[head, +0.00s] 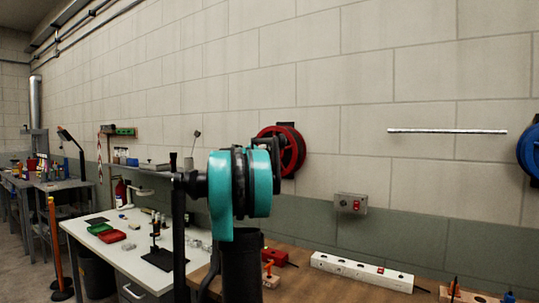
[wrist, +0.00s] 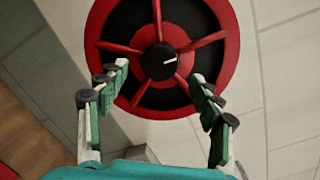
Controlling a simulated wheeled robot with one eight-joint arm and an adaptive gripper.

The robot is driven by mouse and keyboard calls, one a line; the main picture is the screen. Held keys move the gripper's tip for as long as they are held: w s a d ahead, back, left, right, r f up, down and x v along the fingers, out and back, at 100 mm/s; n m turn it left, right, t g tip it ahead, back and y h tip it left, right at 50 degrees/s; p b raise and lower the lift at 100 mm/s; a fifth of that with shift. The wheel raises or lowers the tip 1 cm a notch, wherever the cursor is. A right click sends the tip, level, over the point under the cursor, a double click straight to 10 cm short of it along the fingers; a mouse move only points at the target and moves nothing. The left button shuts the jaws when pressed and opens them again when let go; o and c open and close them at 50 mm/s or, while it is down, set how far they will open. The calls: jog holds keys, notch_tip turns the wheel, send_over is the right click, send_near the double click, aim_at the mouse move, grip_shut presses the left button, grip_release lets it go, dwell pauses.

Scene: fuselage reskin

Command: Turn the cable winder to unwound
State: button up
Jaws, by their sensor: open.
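The cable winder is a red spoked reel with a black hub. In the head view the red winder (head: 292,138) is mounted on the wall, partly hidden behind my teal arm. In the wrist view the winder (wrist: 185,47) fills the top middle, and its black hub (wrist: 158,61) carries a short white mark. My gripper (wrist: 158,88) is open, its fingers spread in front of the lower part of the reel, one on each side of the hub. I cannot tell whether a finger touches the reel. In the head view my gripper is hidden behind the arm.
A blue reel (head: 530,152) hangs on the wall at the far right. A grey box with red switches (head: 350,204) is on the wall below. A wooden bench (head: 330,287) with a white power strip (head: 361,271) lies beneath. A white table (head: 130,238) stands left.

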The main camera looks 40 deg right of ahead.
jog(key=shift+x, duration=2.15)
jog(key=c, duration=1.2)
jog(key=shift+o, duration=0.2)
